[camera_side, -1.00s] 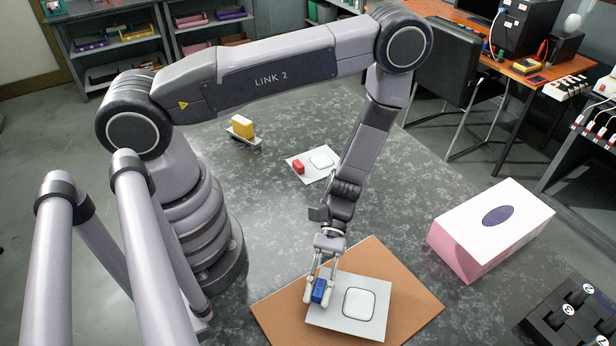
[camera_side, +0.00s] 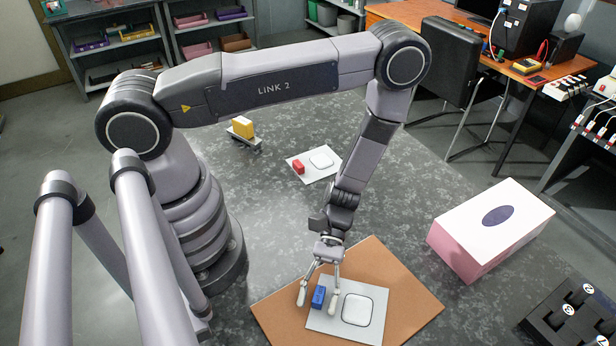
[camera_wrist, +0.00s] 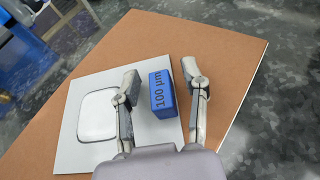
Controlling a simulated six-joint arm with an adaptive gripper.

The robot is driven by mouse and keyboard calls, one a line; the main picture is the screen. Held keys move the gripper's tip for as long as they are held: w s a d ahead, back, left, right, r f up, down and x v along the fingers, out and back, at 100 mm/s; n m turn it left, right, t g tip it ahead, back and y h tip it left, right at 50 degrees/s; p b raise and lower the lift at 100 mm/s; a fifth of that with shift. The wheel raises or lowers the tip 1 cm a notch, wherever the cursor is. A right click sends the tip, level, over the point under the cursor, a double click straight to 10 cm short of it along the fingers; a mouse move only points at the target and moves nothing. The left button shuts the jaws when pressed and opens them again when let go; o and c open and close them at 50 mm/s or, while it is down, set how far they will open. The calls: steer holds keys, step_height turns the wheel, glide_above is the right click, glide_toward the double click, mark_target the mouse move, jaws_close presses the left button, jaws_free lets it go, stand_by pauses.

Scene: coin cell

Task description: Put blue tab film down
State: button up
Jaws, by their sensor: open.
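The blue tab film (camera_side: 318,296) is a small blue block on the left part of a light grey plate (camera_side: 374,332). In the wrist view the blue block (camera_wrist: 163,94) shows dark lettering that looks like "100 µm". My gripper (camera_side: 318,301) is open, with one finger on each side of the block. In the wrist view my gripper (camera_wrist: 161,80) shows gaps between the block and both fingers. The grey plate also carries a white rounded-square outline (camera_side: 357,309) to the right of the block.
The plate lies on a brown board (camera_side: 413,302). A pink and white box (camera_side: 490,230) stands to the right, and a black holder (camera_side: 570,318) is at the lower right. A red block (camera_side: 298,167) on a second plate and a yellow block (camera_side: 243,128) stand farther back.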

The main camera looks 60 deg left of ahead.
steer(key=shift+r, duration=0.1)
steer(key=shift+w+a+r, duration=0.15)
steer(key=shift+w, duration=0.05)
steer(key=v, duration=1.1)
steer(key=shift+w+a+r, duration=0.1)
steer(key=shift+w+a, duration=0.05)
steer(key=shift+w, duration=0.05)
steer(key=w+a+r+m+t+y, duration=0.1)
steer(key=a+r+m+t+y, duration=0.15)
steer(key=r, duration=0.65)
steer(key=w+a+r+m+t+y, duration=0.1)
steer(key=a+r+m+t+y, duration=0.15)
steer(key=r, duration=0.75)
steer(key=s+a+r+m+t+y, duration=0.2)
steer(key=s+a+r+t, duration=0.2)
steer(key=r, duration=0.4)
steer(key=s+a+r+m+t+y, duration=0.2)
steer(key=s+a+r+t, duration=0.2)
steer(key=s+r+t, duration=0.2)
steer(key=shift+a+v, duration=0.2)
steer(key=shift+v, duration=0.75)
